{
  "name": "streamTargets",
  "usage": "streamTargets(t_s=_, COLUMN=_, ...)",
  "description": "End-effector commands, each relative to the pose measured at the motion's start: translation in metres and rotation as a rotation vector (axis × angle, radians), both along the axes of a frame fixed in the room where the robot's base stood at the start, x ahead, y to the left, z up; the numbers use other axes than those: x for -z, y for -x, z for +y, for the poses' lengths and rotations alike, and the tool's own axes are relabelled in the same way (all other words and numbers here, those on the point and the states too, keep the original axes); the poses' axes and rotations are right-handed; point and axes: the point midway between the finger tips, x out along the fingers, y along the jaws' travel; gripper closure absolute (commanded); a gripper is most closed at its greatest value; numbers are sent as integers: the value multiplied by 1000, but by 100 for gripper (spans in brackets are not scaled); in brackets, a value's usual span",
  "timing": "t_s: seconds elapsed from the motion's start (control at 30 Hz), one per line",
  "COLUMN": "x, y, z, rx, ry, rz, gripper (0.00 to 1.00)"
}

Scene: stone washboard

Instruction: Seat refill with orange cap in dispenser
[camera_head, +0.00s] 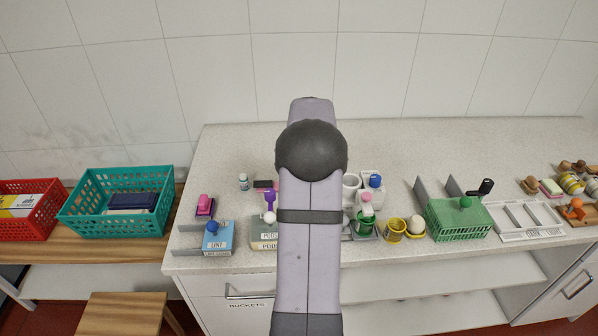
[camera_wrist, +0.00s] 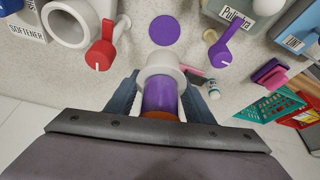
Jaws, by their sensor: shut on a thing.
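In the wrist view my gripper (camera_wrist: 160,90) is shut on the refill (camera_wrist: 159,97), a purple cylinder. Its orange cap (camera_wrist: 157,115) shows at the near end, close to the gripper body. A wide white collar (camera_wrist: 160,62) sits around the far end; I cannot tell whether it belongs to the refill or to a holder. A flat purple disc (camera_wrist: 164,30) lies just beyond it. A white round cup-like dispenser (camera_wrist: 70,22) with a red lever (camera_wrist: 101,50) is to the left. A purple lever (camera_wrist: 221,46) is to the right. In the head view my arm hides the gripper and refill.
The counter (camera_head: 420,150) is clear along its back. Labelled boxes, including a blue one (camera_head: 218,240), stand on the left. A green basket (camera_head: 458,222) and white rack (camera_head: 525,222) are on the right. Teal (camera_head: 120,185) and red (camera_head: 25,212) baskets stand beyond the counter's left edge.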

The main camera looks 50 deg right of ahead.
Motion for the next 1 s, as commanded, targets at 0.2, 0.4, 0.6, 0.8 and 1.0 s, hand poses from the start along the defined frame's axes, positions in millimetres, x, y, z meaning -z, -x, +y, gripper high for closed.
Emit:
streamTargets(t_s=0.2, x=-10, y=-8, z=-2, rx=80, ry=2, rz=-1, gripper=74)
streamTargets(t_s=0.4, x=-27, y=-22, z=-7, rx=245, ry=4, rz=-2, gripper=74)
streamTargets(t_s=0.6, x=-40, y=-26, z=-19, rx=478, ry=4, rz=2, gripper=74)
streamTargets(t_s=0.8, x=-43, y=-5, z=-44, rx=748, ry=4, rz=3, gripper=74)
streamTargets(t_s=1.0, x=-46, y=19, z=-69, rx=1024, ry=4, rz=2, gripper=74)
